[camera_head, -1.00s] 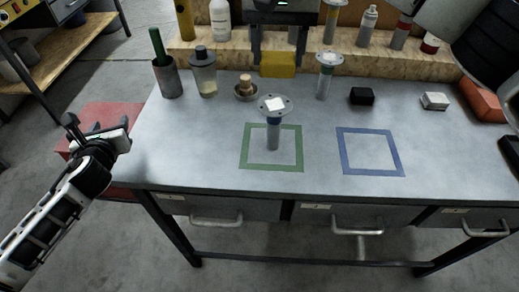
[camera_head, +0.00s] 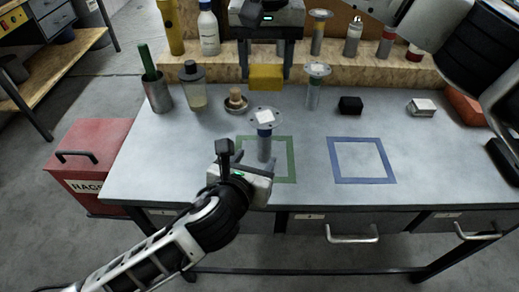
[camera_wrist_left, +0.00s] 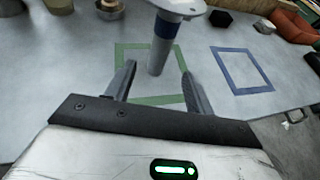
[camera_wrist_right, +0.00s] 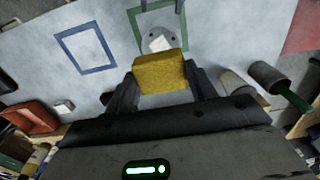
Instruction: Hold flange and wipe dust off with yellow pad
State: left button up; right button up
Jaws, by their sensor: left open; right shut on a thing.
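The flange (camera_head: 265,118) is a grey disc on a stem with a blue band, upright in the green square (camera_head: 291,160), with a white patch on top. In the left wrist view its stem (camera_wrist_left: 160,50) rises beyond and between the fingers. My left gripper (camera_head: 232,155) is open and empty, low at the near side of the flange; the arm partly covers the square. My right gripper (camera_head: 266,70) is shut on the yellow pad (camera_head: 265,78), held above the back of the table. The pad also shows in the right wrist view (camera_wrist_right: 160,74).
A small bowl (camera_head: 236,104), a jar (camera_head: 193,88), a cup with a green handle (camera_head: 157,94) and a black block (camera_head: 350,105) are nearby. The blue square (camera_head: 362,161) is empty. A red rag bin (camera_head: 92,160) stands left.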

aim_at(266, 142)
pick_arm(q)
jog(key=x, duration=1)
jog(key=shift+w+f, duration=0.15)
jog(key=shift+w, duration=0.2)
grip_shut()
